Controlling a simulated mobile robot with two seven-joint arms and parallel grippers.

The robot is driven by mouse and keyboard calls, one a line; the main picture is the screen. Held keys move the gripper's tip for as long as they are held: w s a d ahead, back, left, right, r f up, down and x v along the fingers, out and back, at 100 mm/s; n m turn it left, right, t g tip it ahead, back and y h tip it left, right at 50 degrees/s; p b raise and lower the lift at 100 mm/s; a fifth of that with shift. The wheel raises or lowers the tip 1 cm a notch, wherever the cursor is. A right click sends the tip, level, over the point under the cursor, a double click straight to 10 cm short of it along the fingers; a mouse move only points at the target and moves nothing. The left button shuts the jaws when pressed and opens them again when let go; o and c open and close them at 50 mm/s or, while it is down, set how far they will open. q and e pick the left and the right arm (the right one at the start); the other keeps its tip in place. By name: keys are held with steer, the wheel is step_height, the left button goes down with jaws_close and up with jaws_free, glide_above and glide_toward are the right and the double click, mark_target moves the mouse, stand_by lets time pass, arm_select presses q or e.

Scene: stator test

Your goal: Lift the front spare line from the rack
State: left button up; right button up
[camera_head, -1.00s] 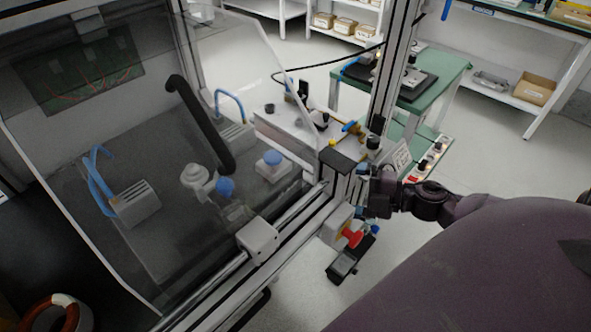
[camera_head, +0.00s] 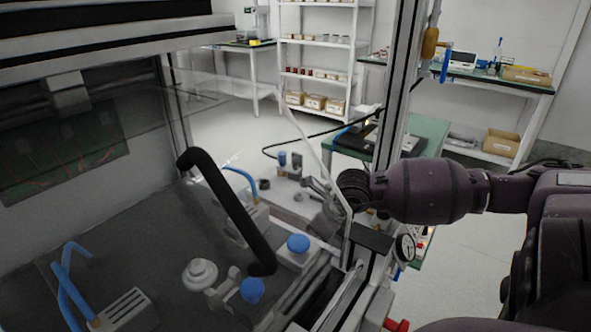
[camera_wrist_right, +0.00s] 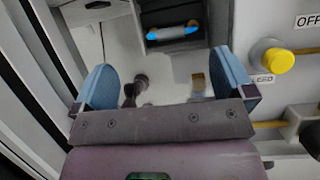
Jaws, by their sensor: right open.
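My right gripper (camera_head: 322,192) reaches in from the right in the head view, beside the post at the enclosure's front corner. In the right wrist view the gripper (camera_wrist_right: 165,82) is open, its two blue-padded fingers wide apart with nothing between them. A short pale bar with bright blue ends (camera_wrist_right: 172,32) lies in a dark holder (camera_wrist_right: 150,14) beyond the fingertips, apart from them. It may be a spare line in the rack; I cannot tell whether it is the front one. I cannot make it out in the head view. My left gripper is not in view.
A yellow knob (camera_wrist_right: 279,60) sits right of the fingers in the wrist view. The clear panel (camera_head: 240,110) and upright post (camera_head: 398,90) stand close to the arm. A gauge (camera_head: 405,247) is below it. An orange and a blue piece hang on the post (camera_head: 430,45).

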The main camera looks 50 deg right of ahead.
steer(key=shift+h, duration=0.4)
steer(key=x, duration=0.2)
steer(key=b+x, duration=0.1)
steer(key=x, duration=0.1)
steer(key=b+x, duration=0.1)
steer(key=x, duration=0.1)
steer(key=shift+s+d+f, duration=0.1)
steer(key=shift+s+f, duration=0.1)
steer(key=shift+f, duration=0.05)
steer(key=shift+w+f+b, duration=0.25)
steer(key=shift+f+b, duration=0.05)
steer(key=shift+b, duration=0.05)
steer(key=b+x, duration=0.1)
steer(key=x, duration=0.1)
steer(key=b+x, duration=0.1)
steer(key=x, duration=0.1)
steer(key=shift+s+d+f, duration=0.15)
steer(key=shift+s, duration=0.2)
steer(key=shift+w+f, duration=0.35)
steer(key=shift+f, duration=0.05)
steer(key=shift+r, duration=0.2)
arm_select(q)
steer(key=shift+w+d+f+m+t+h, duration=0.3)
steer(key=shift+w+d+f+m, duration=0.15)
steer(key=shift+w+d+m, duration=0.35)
arm_select(e)
steer(key=c, duration=0.8)
steer(key=shift+o, duration=0.2)
